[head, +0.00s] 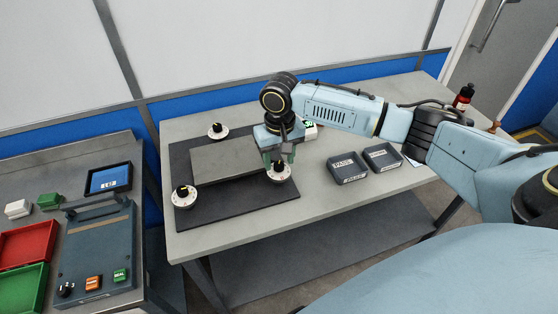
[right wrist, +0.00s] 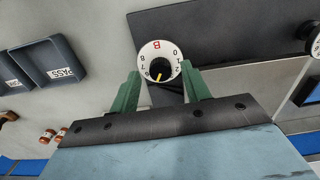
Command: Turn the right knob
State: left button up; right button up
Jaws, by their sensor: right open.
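The right knob (head: 279,173), a white numbered dial with a black centre, sits at the right side of the dark mat (head: 225,217) in the head view. In the right wrist view the same knob (right wrist: 149,53) shows a letter B, digits around its rim and a yellow pointer mark. My right gripper (head: 279,158) is above it, with green fingers pointing down. In the right wrist view the open right gripper (right wrist: 161,78) has one finger on each side of the dial's near part; I cannot tell whether they touch it. My left gripper is out of view.
Two more knobs stand on the mat, one at the back (head: 217,134) and one at the front left (head: 184,201). A grey plate (head: 230,165) lies between them. Dark PASS tray (head: 347,179) and a second tray (head: 382,168) are to the right.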

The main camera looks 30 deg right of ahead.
jog(key=shift+f, duration=0.45)
jog(key=c, duration=1)
jog(key=n+p, duration=0.1)
jog(key=p, duration=0.1)
jog(key=n+p, duration=0.1)
jog(key=p, duration=0.1)
jog(key=shift+r+n, duration=0.25)
jog(key=shift+n, duration=0.05)
jog(key=shift+n+p, duration=1)
jog(key=shift+p, duration=0.15)
jog(key=shift+f+n+p, duration=0.2)
jog(key=shift+n+p, duration=0.3)
jog(key=shift+n, duration=0.2)
jog(key=o, duration=1)
